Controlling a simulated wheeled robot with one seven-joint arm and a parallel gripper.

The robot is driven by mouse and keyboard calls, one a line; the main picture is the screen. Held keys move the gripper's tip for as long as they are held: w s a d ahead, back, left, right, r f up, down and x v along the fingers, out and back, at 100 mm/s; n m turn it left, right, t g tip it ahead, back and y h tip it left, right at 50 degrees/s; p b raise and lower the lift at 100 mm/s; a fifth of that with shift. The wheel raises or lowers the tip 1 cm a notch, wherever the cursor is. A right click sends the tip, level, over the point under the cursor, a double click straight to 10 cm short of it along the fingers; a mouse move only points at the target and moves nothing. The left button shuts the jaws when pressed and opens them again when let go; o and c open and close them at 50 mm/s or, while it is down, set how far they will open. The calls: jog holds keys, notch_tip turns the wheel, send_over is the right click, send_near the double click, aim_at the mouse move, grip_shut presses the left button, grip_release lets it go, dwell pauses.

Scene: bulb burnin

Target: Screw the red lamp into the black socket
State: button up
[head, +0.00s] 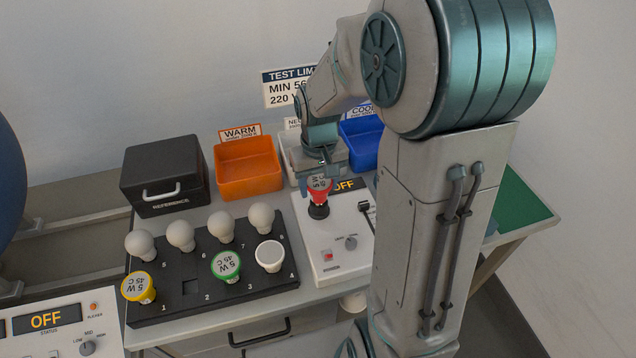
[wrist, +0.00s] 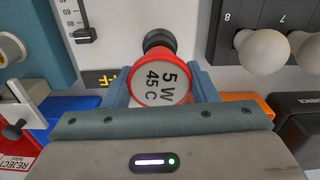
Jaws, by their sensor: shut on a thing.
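The red lamp (head: 319,187) has a round face marked "5 W 45 C" and a red rim. My gripper (head: 318,178) is shut on it from above, with one finger on each side of the rim. In the wrist view, the red lamp (wrist: 161,79) fills the space between the fingers. The black socket (head: 318,211) is on the white test unit, directly below the lamp. It also shows in the wrist view (wrist: 157,39) just past the lamp's rim. The lamp appears in line with the socket; how deep its base sits is hidden.
A black rack (head: 215,292) holds white bulbs, a yellow lamp (head: 138,287) and a green lamp (head: 226,264). An orange bin (head: 249,168), a blue bin (head: 362,142) and a black box (head: 165,175) stand behind. The white test unit (head: 335,250) has a display reading "OFF".

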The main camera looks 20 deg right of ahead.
jog(key=o, duration=0.9)
jog(key=shift+c, duration=0.2)
